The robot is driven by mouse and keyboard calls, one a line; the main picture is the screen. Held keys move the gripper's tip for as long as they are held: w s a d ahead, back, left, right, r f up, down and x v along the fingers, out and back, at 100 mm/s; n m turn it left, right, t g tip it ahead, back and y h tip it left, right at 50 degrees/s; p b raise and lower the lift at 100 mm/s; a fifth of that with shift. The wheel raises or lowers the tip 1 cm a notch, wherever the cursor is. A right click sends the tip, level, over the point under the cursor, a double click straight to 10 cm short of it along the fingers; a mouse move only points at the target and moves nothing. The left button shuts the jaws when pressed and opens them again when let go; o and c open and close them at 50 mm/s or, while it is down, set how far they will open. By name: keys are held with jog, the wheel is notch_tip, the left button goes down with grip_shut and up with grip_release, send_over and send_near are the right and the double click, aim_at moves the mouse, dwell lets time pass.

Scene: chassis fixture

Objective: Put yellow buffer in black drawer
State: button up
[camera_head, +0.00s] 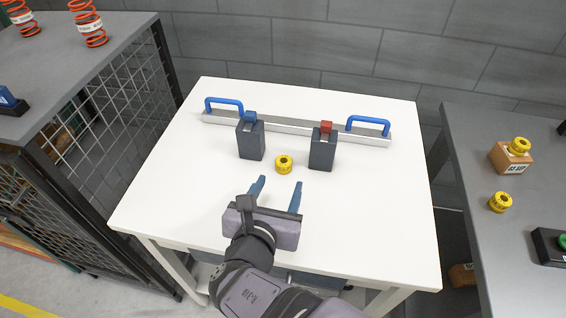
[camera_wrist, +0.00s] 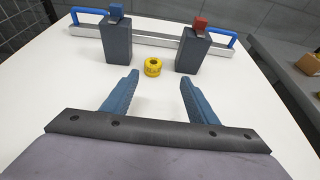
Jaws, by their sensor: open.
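A yellow buffer (camera_head: 284,164), a short ring with a dark centre hole, stands on the white table between and slightly in front of two dark grey blocks. It also shows in the wrist view (camera_wrist: 153,67), centred just beyond my fingertips. My gripper (camera_head: 279,181) is open and empty, its two blue fingers apart and pointing toward the buffer without touching it. Another yellow buffer (camera_head: 500,202) lies on the right grey table. A dark drawer-like front (camera_head: 312,277) shows partly under the white table's front edge, mostly hidden by my arm; I cannot tell whether it is open.
A left dark block (camera_head: 251,140) has a blue top piece; a right dark block (camera_head: 322,150) has a red one. Behind them lies a metal bar (camera_head: 290,126) with blue handles. The white table's right front is clear.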

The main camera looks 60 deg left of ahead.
aim_at(284, 160)
jog(key=w+p, duration=0.1)
jog(key=w, duration=0.1)
jog(key=w+h+p, duration=0.1)
jog(key=w+p, duration=0.1)
jog(key=w+r+m+h+p, duration=0.1)
jog(key=w+p, duration=0.1)
jog(key=shift+w+d+t, duration=0.1)
jog(key=shift+w+t, duration=0.3)
jog(key=shift+a+f+g+p, duration=0.15)
jog(key=shift+a+f+p, duration=0.1)
jog(key=shift+a, duration=0.3)
jog(key=shift+a+f+g+p, duration=0.15)
jog(key=shift+a+f, duration=0.1)
jog(key=shift+a, duration=0.25)
jog(key=shift+n+g+y, duration=0.3)
jog(key=shift+g, duration=0.5)
jog(key=s+a, duration=0.1)
jog(key=s+a+f, duration=0.1)
jog(key=a, duration=0.1)
jog(key=shift+s+a+b, duration=0.15)
jog(key=shift+s+b, duration=0.2)
jog(key=shift+b, duration=0.05)
jog(key=shift+s+f, duration=0.2)
jog(key=shift+s, duration=0.15)
jog(key=shift+n, duration=0.3)
jog(key=shift+p+x, duration=1.05)
jog(key=shift+x, duration=2.7)
jog(key=c, duration=1.2)
